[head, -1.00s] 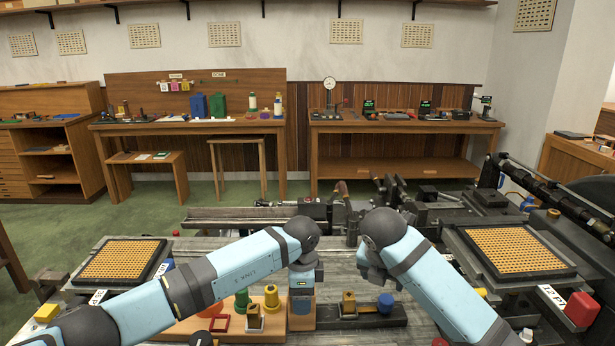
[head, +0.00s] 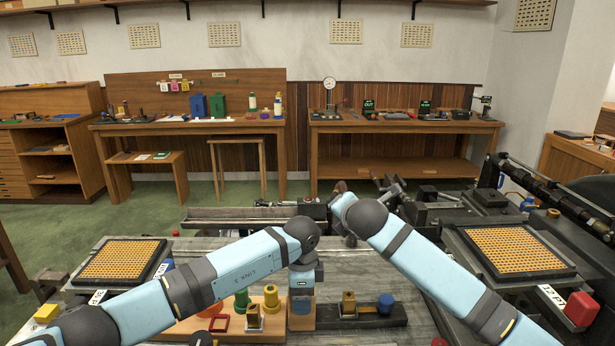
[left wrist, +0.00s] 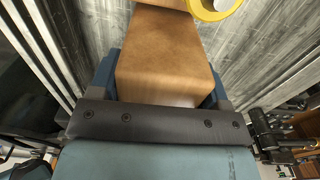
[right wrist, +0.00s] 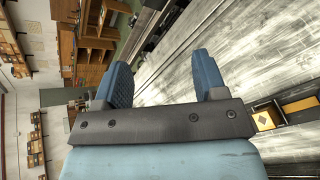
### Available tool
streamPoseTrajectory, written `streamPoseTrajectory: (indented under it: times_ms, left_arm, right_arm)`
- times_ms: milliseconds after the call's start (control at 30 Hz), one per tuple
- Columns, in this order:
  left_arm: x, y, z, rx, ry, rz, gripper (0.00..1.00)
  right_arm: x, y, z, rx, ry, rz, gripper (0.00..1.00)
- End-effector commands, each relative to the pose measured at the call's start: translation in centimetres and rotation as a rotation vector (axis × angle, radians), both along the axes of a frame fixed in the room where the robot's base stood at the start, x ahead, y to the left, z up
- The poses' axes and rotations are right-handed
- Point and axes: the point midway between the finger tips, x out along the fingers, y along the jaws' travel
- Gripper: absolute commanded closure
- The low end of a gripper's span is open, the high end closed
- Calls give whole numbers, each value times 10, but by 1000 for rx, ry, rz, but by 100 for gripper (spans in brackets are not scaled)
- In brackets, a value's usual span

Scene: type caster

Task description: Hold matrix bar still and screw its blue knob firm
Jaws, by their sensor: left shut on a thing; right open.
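The matrix bar (head: 365,317) is a long dark bar on the worktable, with a brass-coloured block (head: 348,304) standing on it. Its blue knob (head: 386,303) stands near the bar's right end. My left gripper (head: 302,300) points down at the bar's left end, shut on a brown wooden block (left wrist: 165,60) that looks like the bar's wooden end. My right gripper (right wrist: 160,65) is open and empty, away from the knob, beyond the bar toward the back of the worktable. Its fingers are hidden in the head view.
Grids of type stand left (head: 118,262) and right (head: 515,248). Dark machine parts (head: 440,215) lie at the back. A red block (head: 581,308) sits far right.

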Motion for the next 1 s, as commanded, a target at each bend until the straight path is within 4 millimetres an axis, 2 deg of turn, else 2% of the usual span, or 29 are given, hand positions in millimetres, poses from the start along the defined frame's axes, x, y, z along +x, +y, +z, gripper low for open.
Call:
streamPoseTrajectory:
  times_ms: [200, 500, 700, 1000]
  left_arm:
    - [1, 0, 0, 0, -1, 1, 54]
    - [1, 0, 0, 0, -1, 1, 54]
    - [1, 0, 0, 0, -1, 1, 54]
    - [0, 0, 0, 0, -1, 1, 54]
  right_arm:
    - [20, 25, 32, 113, -198, 74, 35]
    - [32, 66, 68, 271, -379, 217, 35]
    - [33, 84, 79, 336, -418, 279, 35]
    - [33, 89, 81, 357, -427, 298, 35]
